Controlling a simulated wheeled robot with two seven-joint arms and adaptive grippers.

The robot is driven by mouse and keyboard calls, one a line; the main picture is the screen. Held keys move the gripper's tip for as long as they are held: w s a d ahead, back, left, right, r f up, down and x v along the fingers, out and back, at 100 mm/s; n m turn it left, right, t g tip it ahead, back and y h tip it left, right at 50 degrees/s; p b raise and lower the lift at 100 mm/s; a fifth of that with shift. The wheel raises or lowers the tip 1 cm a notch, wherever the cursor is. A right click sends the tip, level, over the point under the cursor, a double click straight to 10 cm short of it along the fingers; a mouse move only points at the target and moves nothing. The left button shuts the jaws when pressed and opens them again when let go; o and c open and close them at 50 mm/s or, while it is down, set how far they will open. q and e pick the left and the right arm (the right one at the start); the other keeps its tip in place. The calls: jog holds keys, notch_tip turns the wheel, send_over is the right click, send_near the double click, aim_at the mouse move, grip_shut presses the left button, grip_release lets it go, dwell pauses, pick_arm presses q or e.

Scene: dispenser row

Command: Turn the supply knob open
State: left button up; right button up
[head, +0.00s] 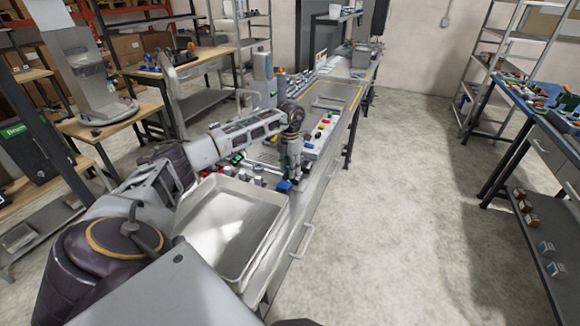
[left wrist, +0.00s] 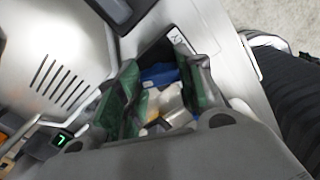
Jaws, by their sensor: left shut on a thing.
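My left gripper (head: 287,176) reaches down onto the front part of the dispenser bench. A blue knob (head: 283,187) shows at its fingertips, just behind the tray. In the left wrist view the blue knob (left wrist: 160,76) sits between the green-padded fingers of the left gripper (left wrist: 158,88), which is shut on it. The fingers hide part of the knob, and I cannot tell how far it is turned. My right gripper is not in view.
A grey metal tray (head: 215,253) stands in front of the knob. Several small fittings and coloured buttons (head: 323,128) line the bench further back. A small green-lit display (left wrist: 62,139) and a slotted panel (left wrist: 58,80) are near the gripper. The floor (head: 400,230) at right is clear.

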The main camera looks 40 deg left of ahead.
pick_arm(q)
jog(key=shift+r+n, duration=0.1)
jog(key=shift+n, duration=0.7)
jog(key=shift+w+n+p, duration=0.1)
jog(key=shift+n+p, duration=0.45)
jog(key=shift+n, duration=1.05)
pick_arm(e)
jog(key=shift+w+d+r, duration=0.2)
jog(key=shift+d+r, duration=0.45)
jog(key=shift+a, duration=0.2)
pick_arm(q)
jog(key=o, duration=1)
jog(key=shift+r, duration=5.95)
jog(key=shift+f, duration=0.1)
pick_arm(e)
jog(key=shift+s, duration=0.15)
